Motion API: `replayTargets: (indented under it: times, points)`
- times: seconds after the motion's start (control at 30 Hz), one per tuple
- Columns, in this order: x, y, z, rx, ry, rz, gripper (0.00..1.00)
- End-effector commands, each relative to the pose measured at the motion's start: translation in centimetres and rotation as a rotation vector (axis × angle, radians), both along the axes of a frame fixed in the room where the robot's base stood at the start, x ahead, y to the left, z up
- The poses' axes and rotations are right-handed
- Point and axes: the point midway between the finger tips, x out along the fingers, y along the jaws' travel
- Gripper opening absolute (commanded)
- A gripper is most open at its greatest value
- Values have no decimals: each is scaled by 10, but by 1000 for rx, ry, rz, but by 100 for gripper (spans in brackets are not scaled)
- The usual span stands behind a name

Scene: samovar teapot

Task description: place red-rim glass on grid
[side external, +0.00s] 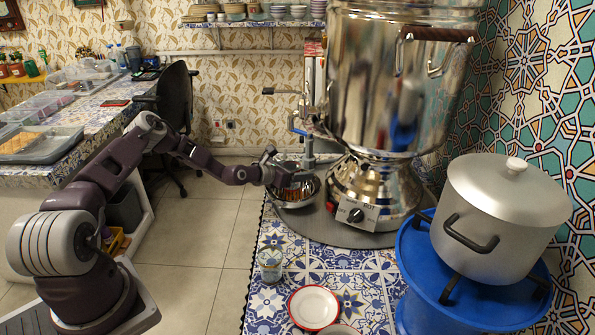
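A clear glass (270,266) stands upright on the tiled table, well in front of my gripper. Its rim colour is too faint to tell.
A lidded pot (500,215) stands on a blue drum (425,285) at right. Patterned table (350,265) is bare between glass and samovar base.

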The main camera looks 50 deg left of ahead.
Motion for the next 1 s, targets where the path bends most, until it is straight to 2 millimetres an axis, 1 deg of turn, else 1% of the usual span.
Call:
replayTargets:
  times: [0.03, 0.07, 0.33, 0.4, 0.43, 0.57, 0.7, 0.8, 0.9, 1.0]
  points:
    - [0, 0, 0, 0, 0, 0, 72]
    - [0, 0, 0, 0, 0, 0, 74]
    - [0, 0, 1, 0, 0, 0, 74]
    - [0, 0, 4, 1, -1, 0, 74]
    - [-3, 0, 5, -1, 0, -1, 74]
    - [-25, 0, 14, -4, 1, 1, 74]
    - [-58, 1, 27, -3, 1, 1, 74]
    - [-79, 0, 36, 0, 1, 0, 74]
    - [-96, -1, 43, 4, 2, -3, 74]
    - [-106, 0, 47, 3, 0, -1, 74]
